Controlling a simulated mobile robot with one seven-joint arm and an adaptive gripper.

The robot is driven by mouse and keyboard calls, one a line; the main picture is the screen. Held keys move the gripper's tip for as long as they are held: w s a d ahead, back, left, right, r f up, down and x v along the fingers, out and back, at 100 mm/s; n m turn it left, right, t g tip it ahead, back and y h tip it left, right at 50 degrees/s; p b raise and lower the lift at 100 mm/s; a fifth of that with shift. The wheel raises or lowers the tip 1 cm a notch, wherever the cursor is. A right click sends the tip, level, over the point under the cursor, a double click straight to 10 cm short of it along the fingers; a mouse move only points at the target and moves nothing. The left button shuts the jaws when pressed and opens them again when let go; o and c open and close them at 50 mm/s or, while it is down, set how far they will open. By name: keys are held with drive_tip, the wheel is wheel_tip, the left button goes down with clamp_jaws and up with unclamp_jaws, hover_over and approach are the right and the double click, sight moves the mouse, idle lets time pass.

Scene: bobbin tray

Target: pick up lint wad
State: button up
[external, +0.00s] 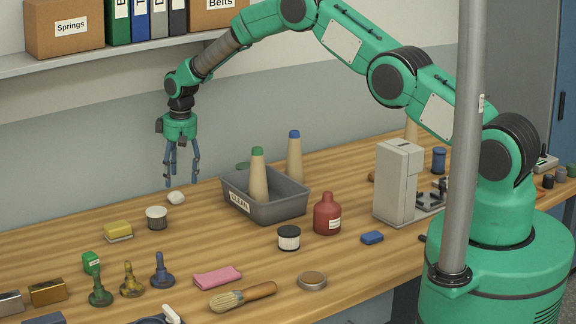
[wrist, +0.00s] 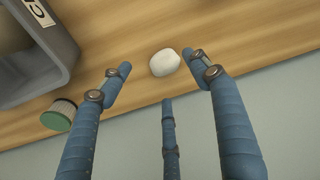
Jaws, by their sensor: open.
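The lint wad (external: 176,198) is a small whitish lump on the wooden bench, near its back edge, left of the grey tray. It also shows in the wrist view (wrist: 165,62), lying on the wood just beyond the fingertips. My gripper (external: 181,184) has blue fingers pointing down and hangs above and close to the wad. In the wrist view my gripper (wrist: 158,78) is open, its fingers spread to either side of the wad's line, with nothing between them. I cannot tell the exact height gap.
A white-and-black jar (external: 157,218) and a yellow sponge (external: 118,230) stand in front-left of the wad. A green-ended object (wrist: 57,118) lies beside the tray.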

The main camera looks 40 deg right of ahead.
sight(179, 191)
drive_tip(key=shift+w+a+f, duration=0.25)
drive_tip(key=shift+w+a, duration=0.1)
drive_tip(key=shift+f, duration=0.2)
drive_tip(key=shift+w+a+f, duration=0.1)
drive_tip(key=shift+w+f, duration=0.05)
drive_tip(key=shift+f, duration=1)
drive_tip(key=shift+w+f, duration=0.1)
drive_tip(key=shift+f, duration=1)
drive_tip(key=c, duration=0.8)
